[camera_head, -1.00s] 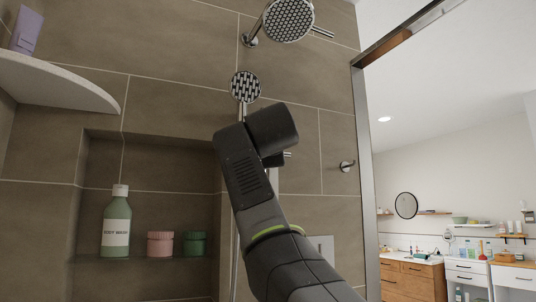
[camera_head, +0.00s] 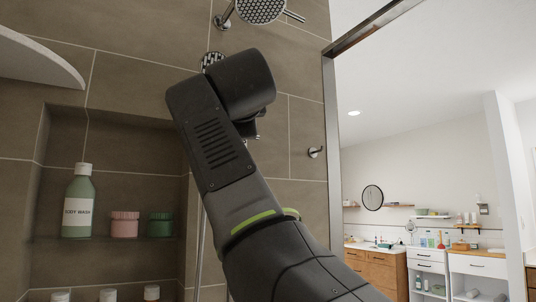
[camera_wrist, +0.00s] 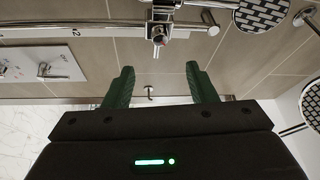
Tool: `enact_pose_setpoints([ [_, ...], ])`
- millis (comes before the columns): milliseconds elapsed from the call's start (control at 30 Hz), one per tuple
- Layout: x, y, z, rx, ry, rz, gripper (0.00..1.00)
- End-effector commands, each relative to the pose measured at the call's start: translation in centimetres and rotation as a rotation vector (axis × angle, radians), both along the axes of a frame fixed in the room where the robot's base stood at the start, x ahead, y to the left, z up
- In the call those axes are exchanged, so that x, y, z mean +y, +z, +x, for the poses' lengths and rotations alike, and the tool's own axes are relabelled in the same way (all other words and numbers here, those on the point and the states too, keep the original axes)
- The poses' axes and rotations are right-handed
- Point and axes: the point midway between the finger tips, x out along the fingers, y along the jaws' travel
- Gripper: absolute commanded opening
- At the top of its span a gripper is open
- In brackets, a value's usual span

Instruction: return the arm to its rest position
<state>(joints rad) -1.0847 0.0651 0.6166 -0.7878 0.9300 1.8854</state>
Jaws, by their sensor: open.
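My arm (camera_head: 225,150) rises from the bottom of the head view to the middle, bent at its top joint in front of the tiled shower wall. My gripper's fingers cannot be made out in the head view. In the wrist view my gripper (camera_wrist: 159,70) shows two green fingers spread wide apart, with nothing between them. Shower fittings (camera_wrist: 160,28) show beyond the fingertips.
A wall niche (camera_head: 105,240) at left holds a body wash bottle (camera_head: 78,205), a pink jar (camera_head: 124,225) and a green jar (camera_head: 161,225). A shower head (camera_head: 262,8) hangs above. A metal door frame (camera_head: 332,150) stands right, with a bathroom and wooden cabinet (camera_head: 380,270) beyond.

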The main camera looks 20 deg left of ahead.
Motion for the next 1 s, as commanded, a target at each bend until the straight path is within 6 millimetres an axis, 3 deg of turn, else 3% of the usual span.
enact_pose_setpoints([
  [167,0.7,0.3,1.5,0.001,-0.003,-0.002,0.51],
  [700,5.2,1.5,10.2,0.001,-0.002,-0.002,0.51],
  [1000,6.2,1.5,12.2,0.000,-0.001,-0.001,0.51],
])
